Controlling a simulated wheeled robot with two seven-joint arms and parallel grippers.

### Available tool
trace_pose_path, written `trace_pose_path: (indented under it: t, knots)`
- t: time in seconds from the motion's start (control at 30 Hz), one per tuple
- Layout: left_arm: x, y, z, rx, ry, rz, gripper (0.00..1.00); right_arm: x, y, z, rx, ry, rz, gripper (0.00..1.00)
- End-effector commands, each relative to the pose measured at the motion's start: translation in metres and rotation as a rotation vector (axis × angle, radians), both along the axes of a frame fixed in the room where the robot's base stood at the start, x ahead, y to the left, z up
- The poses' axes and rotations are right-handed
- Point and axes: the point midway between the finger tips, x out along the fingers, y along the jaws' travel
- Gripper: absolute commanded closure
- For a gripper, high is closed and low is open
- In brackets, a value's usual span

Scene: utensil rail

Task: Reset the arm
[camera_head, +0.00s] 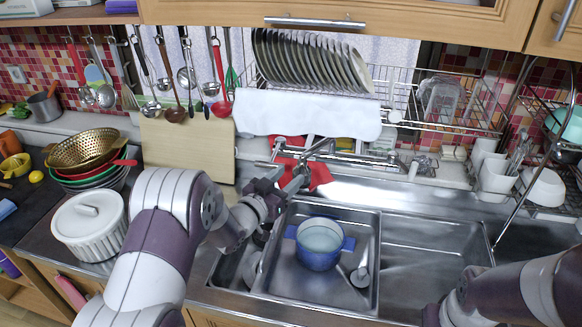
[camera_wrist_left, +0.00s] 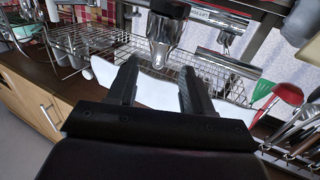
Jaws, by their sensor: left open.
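My left arm (camera_head: 165,235) reaches in from the left over the sink's left side. Its gripper (camera_head: 287,187) is in front of the faucet and the red cloth (camera_head: 312,172). In the left wrist view the two dark fingers (camera_wrist_left: 157,84) stand apart, with nothing seen held between them. Utensils hang from the rail at the upper left, among them a red ladle (camera_head: 221,106) and a green spatula (camera_head: 232,78); the red ladle also shows in the wrist view (camera_wrist_left: 288,94). My right arm (camera_head: 510,295) shows at the lower right; its gripper is not visible.
A blue pot (camera_head: 318,250) stands in the sink. The faucet (camera_head: 345,157) is close to my left gripper. A dish rack with plates (camera_head: 310,60) and a white cloth (camera_head: 310,112) is behind. A white lidded pot (camera_head: 90,228) stands left of my arm. The right basin (camera_head: 430,255) looks empty.

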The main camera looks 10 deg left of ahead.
Motion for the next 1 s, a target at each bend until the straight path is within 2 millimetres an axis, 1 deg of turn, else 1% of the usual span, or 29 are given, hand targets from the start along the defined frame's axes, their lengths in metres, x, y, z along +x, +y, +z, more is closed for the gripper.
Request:
trace_pose_path:
  t: [0.1,0.17,0.23,0.27,0.3,0.33,0.37,0.4,0.43,0.47,0.5,0.57,0.6,0.63,0.7,0.73,0.8,1.0]
  knots:
    - [0.000,0.001,-0.001,0.009,0.003,0.002,0.49,0.000,0.000,0.000,0.000,0.000,0.000,0.62]
    - [0.001,0.004,-0.012,0.040,0.048,0.019,0.49,0.000,0.000,0.000,0.000,0.000,0.000,0.62]
    - [-0.004,0.015,-0.044,0.092,0.184,0.075,0.49,0.000,0.000,0.000,0.000,0.000,0.000,0.62]
    - [-0.011,0.023,-0.063,0.123,0.274,0.109,0.49,0.000,0.000,0.000,0.000,0.000,0.000,0.62]
    - [-0.027,0.037,-0.087,0.170,0.427,0.170,0.49,0.000,0.000,0.000,0.000,0.000,0.000,0.62]
    - [-0.045,0.047,-0.101,0.206,0.554,0.215,0.49,0.000,0.000,0.000,0.000,0.000,0.000,0.62]
    - [-0.067,0.054,-0.111,0.240,0.683,0.253,0.49,0.000,0.000,0.000,0.000,0.000,0.000,0.62]
    - [-0.103,0.061,-0.120,0.277,0.858,0.296,0.49,0.000,0.000,0.000,0.000,0.000,0.000,0.62]
    - [-0.132,0.062,-0.121,0.295,0.982,0.318,0.49,0.000,0.000,0.000,0.000,0.000,0.000,0.62]
    - [-0.161,0.062,-0.121,0.309,1.092,0.332,0.49,0.000,0.000,0.000,0.000,0.000,0.000,0.62]
    - [-0.196,0.059,-0.116,0.319,1.218,0.340,0.49,0.000,0.000,0.000,0.000,0.000,0.000,0.62]
    - [-0.242,0.052,-0.106,0.320,1.365,0.342,0.49,0.000,0.000,0.000,0.000,0.000,0.000,0.62]
    - [-0.267,0.046,-0.098,0.316,1.436,0.337,0.49,0.000,0.000,0.000,0.000,0.000,0.000,0.62]
    - [-0.282,0.041,-0.092,0.311,1.474,0.333,0.49,0.000,0.000,0.000,0.000,0.000,0.000,0.62]
    - [-0.305,0.031,-0.077,0.296,1.511,0.324,0.49,0.000,0.000,0.000,0.000,0.000,0.000,0.62]
    - [-0.306,0.029,-0.072,0.291,1.490,0.321,0.49,0.000,0.000,0.000,0.000,0.000,0.000,0.62]
    - [-0.299,0.025,-0.062,0.295,1.447,0.313,0.49,0.000,0.000,0.000,0.000,0.000,0.000,0.62]
    - [-0.297,0.023,-0.061,0.300,1.437,0.307,0.49,0.000,0.000,0.000,0.000,0.000,0.000,0.62]
